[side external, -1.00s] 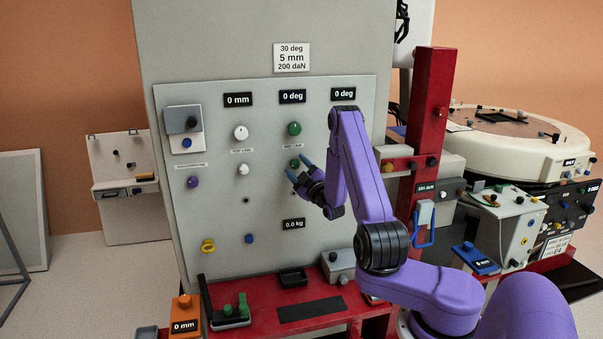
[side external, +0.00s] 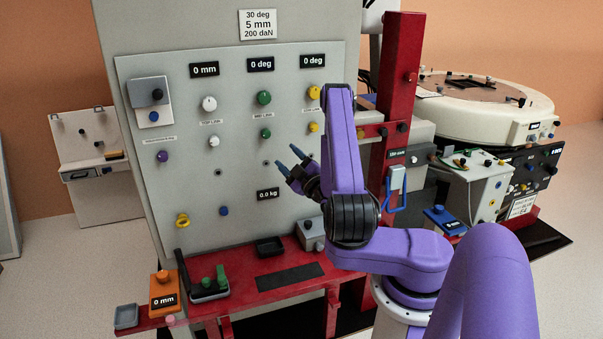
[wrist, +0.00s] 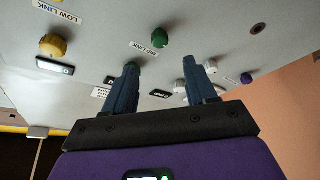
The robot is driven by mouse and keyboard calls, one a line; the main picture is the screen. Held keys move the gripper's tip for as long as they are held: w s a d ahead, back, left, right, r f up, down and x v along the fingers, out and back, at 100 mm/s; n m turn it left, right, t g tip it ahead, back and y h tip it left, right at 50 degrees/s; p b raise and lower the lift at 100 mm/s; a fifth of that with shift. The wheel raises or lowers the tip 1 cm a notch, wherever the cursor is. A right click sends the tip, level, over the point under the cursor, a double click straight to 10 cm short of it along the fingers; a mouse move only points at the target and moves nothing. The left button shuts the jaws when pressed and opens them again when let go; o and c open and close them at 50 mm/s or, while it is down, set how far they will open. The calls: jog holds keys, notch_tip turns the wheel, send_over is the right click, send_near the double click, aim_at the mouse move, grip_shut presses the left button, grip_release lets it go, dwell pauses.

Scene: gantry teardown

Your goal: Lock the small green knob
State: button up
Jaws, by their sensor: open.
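The small green knob (side external: 266,133) sits on the grey panel (side external: 215,245) below the larger green knob (side external: 264,97). Its set angle is too small to read. My gripper (side external: 286,157) is open and empty, apart from the knob, to its right and slightly lower in the side view. In the wrist view a green knob (wrist: 160,37), which looks like the small one, stands beyond the two blue fingers (wrist: 162,70), between them and higher in the picture. Another green knob (wrist: 132,65) is partly hidden behind the left fingertip.
White knobs (side external: 210,104) are to the left and yellow knobs (side external: 314,93) to the right on the panel. My arm partly covers the panel's right edge. A red post (side external: 402,100) stands at right.

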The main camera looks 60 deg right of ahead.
jog(key=v, duration=0.6)
dwell(0.4)
